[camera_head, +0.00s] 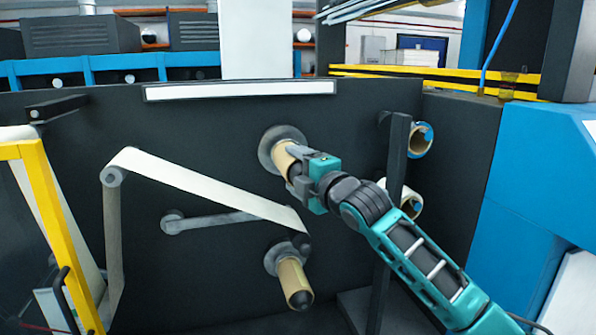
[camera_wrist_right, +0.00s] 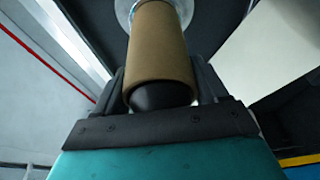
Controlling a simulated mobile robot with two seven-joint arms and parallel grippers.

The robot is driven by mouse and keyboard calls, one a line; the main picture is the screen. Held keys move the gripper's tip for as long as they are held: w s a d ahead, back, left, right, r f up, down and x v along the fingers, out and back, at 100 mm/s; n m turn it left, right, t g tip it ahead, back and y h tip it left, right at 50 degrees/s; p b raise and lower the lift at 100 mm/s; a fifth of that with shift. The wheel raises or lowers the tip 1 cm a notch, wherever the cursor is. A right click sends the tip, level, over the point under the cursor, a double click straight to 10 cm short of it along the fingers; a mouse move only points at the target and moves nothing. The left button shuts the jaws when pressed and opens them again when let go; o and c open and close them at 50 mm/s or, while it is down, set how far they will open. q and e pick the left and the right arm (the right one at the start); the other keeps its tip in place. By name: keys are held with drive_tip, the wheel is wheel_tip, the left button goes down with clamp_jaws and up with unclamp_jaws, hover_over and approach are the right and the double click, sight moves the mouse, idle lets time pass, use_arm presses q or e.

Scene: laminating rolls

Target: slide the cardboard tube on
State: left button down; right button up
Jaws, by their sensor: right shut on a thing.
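A brown cardboard tube (camera_head: 286,157) is around the upper spindle on the dark machine panel, its far end at or close to the round grey flange (camera_head: 270,146). In the wrist view the tube (camera_wrist_right: 158,50) runs away from me toward the pale flange (camera_wrist_right: 124,12), and the black spindle end (camera_wrist_right: 158,96) shows at its near end. My right gripper (camera_head: 299,180) is shut on the tube near its outer end, with one finger on each side (camera_wrist_right: 160,88). Whether the tube touches the flange is hard to tell. My left gripper is out of view.
A second tube (camera_head: 291,277) sits on the lower spindle. A pale web (camera_head: 205,187) runs over rollers to the left. More tubes (camera_head: 420,140) hang on a dark post (camera_head: 396,160) at right, close to my arm. A yellow frame (camera_head: 45,215) stands at far left.

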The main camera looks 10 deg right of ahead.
idle(0.4)
drive_tip(key=o, duration=1.1)
drive_tip(key=v, duration=1.3)
drive_tip(key=s+a+f+m+g+h, duration=0.15)
drive_tip(key=f+m, duration=0.35)
drive_tip(key=f, duration=0.5)
drive_tip(key=s+f+m+g, duration=0.1)
drive_tip(key=s+f+m, duration=0.25)
drive_tip(key=f, duration=0.65)
drive_tip(key=s+f+m+g+h, duration=0.2)
drive_tip(key=s+f+m, duration=0.8)
drive_tip(key=s+f, duration=0.7)
wheel_tip(320, 180, down, 3)
drive_tip(key=shift+s+r+m+g+p, duration=0.1)
drive_tip(key=shift+s+m+g+p, duration=0.25)
drive_tip(key=shift+g, duration=0.5)
